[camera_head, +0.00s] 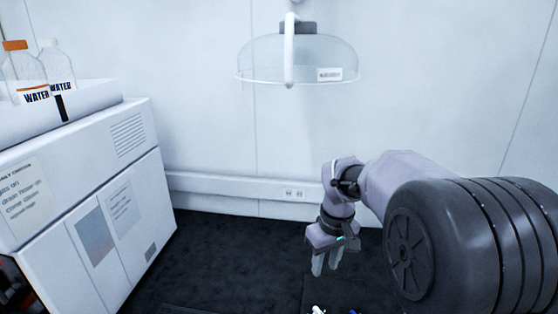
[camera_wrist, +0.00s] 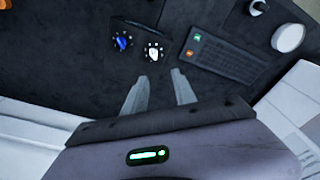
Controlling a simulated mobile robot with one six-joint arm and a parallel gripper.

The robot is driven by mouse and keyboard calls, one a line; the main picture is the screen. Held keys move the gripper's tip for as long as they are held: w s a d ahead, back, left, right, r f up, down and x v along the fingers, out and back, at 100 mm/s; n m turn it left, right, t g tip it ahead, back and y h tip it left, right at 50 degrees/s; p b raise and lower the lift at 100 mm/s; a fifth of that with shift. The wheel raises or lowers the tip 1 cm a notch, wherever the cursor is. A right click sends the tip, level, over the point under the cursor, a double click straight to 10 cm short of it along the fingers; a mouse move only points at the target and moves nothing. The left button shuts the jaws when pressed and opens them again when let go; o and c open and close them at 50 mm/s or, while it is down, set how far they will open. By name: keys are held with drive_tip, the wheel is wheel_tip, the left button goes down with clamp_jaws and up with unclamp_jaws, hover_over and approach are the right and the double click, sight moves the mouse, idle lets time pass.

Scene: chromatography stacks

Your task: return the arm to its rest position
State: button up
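My arm reaches in from the right of the head view, bent, with my gripper (camera_head: 326,262) pointing down above the dark surface. In the wrist view the two fingers of my gripper (camera_wrist: 161,88) stand apart with a clear gap and nothing between them. The gripper is open and empty. A small blue item (camera_wrist: 122,42) and a small white item (camera_wrist: 154,52) lie on the dark surface beyond the fingertips, apart from them.
A white instrument stack (camera_head: 120,200) with water bottles (camera_head: 56,66) on top stands at the left. A clear hood (camera_head: 298,60) hangs from above. A dark keyboard-like panel (camera_wrist: 222,52) and a white round object (camera_wrist: 288,38) lie on the dark surface. The space between stack and arm is clear.

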drive_tip(key=s+a+r+m+t+b, duration=0.1)
drive_tip(key=s+r+m+t+b, duration=0.3)
drive_tip(key=s, duration=0.7)
drive_tip(key=s+a+f+m+y+b, duration=0.1)
drive_tip(key=s+a+f+m+b, duration=0.1)
drive_tip(key=s, duration=1.3)
drive_tip(key=f+m, duration=0.1)
drive_tip(key=m, duration=0.1)
drive_tip(key=shift+s+a+m+t+y+b, duration=0.2)
drive_tip(key=shift+m+t+y+b, duration=0.1)
drive_tip(key=shift+m+b, duration=0.1)
drive_tip(key=shift+f, duration=0.1)
